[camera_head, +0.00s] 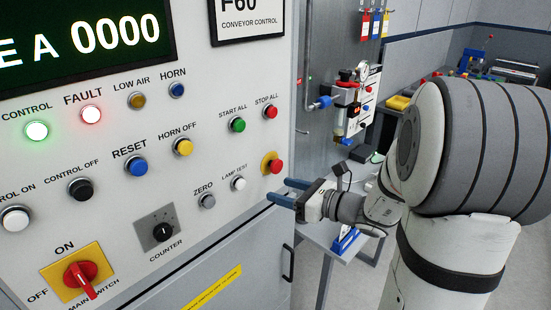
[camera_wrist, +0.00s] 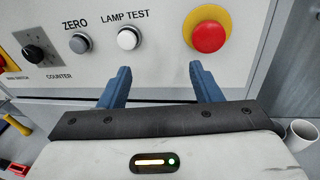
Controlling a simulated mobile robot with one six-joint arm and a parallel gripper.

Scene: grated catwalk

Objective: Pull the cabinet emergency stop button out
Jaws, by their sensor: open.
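The emergency stop button is a red mushroom knob (camera_head: 275,167) on a yellow round plate, at the lower right of the grey cabinet panel (camera_head: 110,150). In the wrist view the red knob (camera_wrist: 208,37) is at the top, right of centre. My gripper (camera_head: 279,192) is open and empty, its two blue fingers pointing at the panel just below the button. In the wrist view the gripper (camera_wrist: 163,78) has its right finger roughly under the button and its left finger below the lamp test button. The fingers appear apart from the button.
The white lamp test button (camera_wrist: 127,39) and grey zero button (camera_wrist: 80,43) lie left of the stop button. The black counter knob (camera_head: 163,232) and red main switch (camera_head: 80,280) are farther left. A cabinet door handle (camera_head: 288,250) is below. A white cup (camera_wrist: 301,134) shows at right.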

